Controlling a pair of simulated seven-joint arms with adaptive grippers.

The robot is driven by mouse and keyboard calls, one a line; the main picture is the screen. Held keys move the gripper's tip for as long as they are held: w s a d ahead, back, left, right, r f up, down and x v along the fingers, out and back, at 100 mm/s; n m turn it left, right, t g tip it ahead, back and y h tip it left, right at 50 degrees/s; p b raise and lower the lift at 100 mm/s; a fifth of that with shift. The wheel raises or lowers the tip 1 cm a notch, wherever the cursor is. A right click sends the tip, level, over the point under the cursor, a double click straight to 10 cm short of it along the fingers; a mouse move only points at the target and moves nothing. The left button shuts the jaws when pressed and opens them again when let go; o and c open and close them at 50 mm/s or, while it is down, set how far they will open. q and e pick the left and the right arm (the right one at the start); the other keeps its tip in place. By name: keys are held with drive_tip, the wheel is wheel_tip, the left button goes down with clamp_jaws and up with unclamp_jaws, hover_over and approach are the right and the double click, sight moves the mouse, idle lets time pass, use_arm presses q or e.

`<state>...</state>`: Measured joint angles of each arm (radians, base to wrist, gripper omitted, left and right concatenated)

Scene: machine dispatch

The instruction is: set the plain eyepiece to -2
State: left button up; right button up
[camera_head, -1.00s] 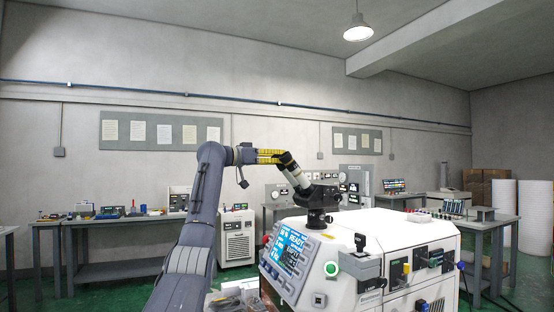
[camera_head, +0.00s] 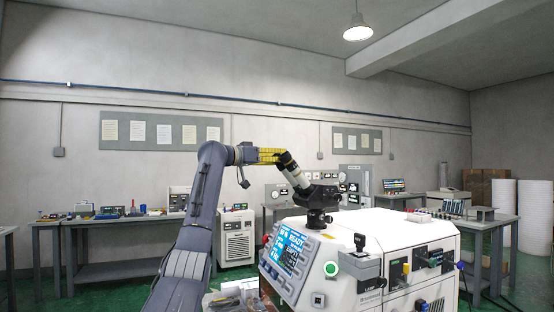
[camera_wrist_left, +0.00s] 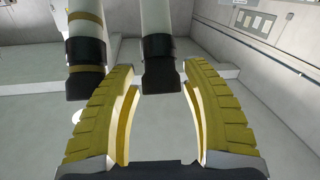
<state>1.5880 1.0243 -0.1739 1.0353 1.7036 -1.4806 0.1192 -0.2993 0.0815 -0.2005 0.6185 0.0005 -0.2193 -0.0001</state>
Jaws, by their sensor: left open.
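The plain eyepiece (camera_wrist_left: 160,62) has a white tube and a black end, with no coloured band. In the left wrist view its black end sits between the fingertips, with a gap on each side. The banded eyepiece (camera_wrist_left: 86,50) has yellowish rings and stands to the left, outside the left finger. My left gripper (camera_wrist_left: 160,80) has yellow ribbed fingers and is open. In the head view my left gripper (camera_head: 268,156) is at the upper end of a white-and-black eyepiece tube (camera_head: 294,174) on the microscope (camera_head: 318,198). No scale marks are readable. My right gripper is not in view.
The microscope stands on a white machine (camera_head: 385,237) with a lit screen (camera_head: 288,250) and a green button (camera_head: 331,268). Benches with instruments stand behind at left (camera_head: 120,218) and right. The air above the machine is clear.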

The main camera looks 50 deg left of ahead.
use_arm(q)
drive_tip(key=s+a, duration=0.1)
drive_tip(key=s, duration=1)
drive_tip(key=shift+s+a, duration=0.3)
drive_tip(key=shift+s, duration=0.1)
drive_tip(key=shift+r, duration=0.15)
drive_tip(key=s+a+r+m+h, duration=0.2)
drive_tip(key=s+a+r+h, duration=0.1)
drive_tip(key=s+a, duration=0.1)
drive_tip(key=w+d+f+m, duration=0.1)
drive_tip(key=w+d, duration=0.1)
drive_tip(key=w, duration=0.3)
drive_tip(key=w+d+f+m, duration=0.1)
drive_tip(key=w, duration=0.4)
drive_tip(key=w+d+f+m+h, duration=0.1)
drive_tip(key=w+d+f, duration=0.1)
drive_tip(key=w, duration=0.4)
drive_tip(key=shift+w+d+f+g, duration=0.1)
drive_tip(key=shift+d+g, duration=0.25)
drive_tip(key=shift+g, duration=0.05)
